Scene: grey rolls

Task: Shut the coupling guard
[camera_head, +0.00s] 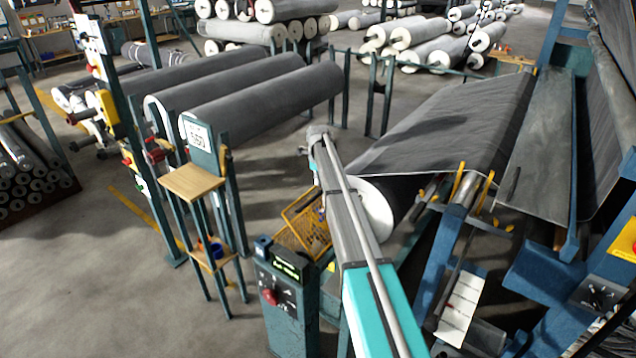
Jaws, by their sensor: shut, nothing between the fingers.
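The coupling guard, a yellow mesh frame (301,217), is near the middle of the head view, just left of my arm and behind the control post. It looks tilted up, with a darker mesh or panel below it, so it appears to stand open. My arm hides its right side, and its hinge cannot be made out. My arm runs up from the bottom of the picture to a grey joint left of the big roll. My gripper cannot be made out; it seems hidden behind the arm.
A control post (287,300) with a red knob and lit display stands in front of the guard. A narrow stand with a wooden shelf (195,182) is to the left. The big grey roll (372,212) and machine frame crowd the right. Open floor lies at the left.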

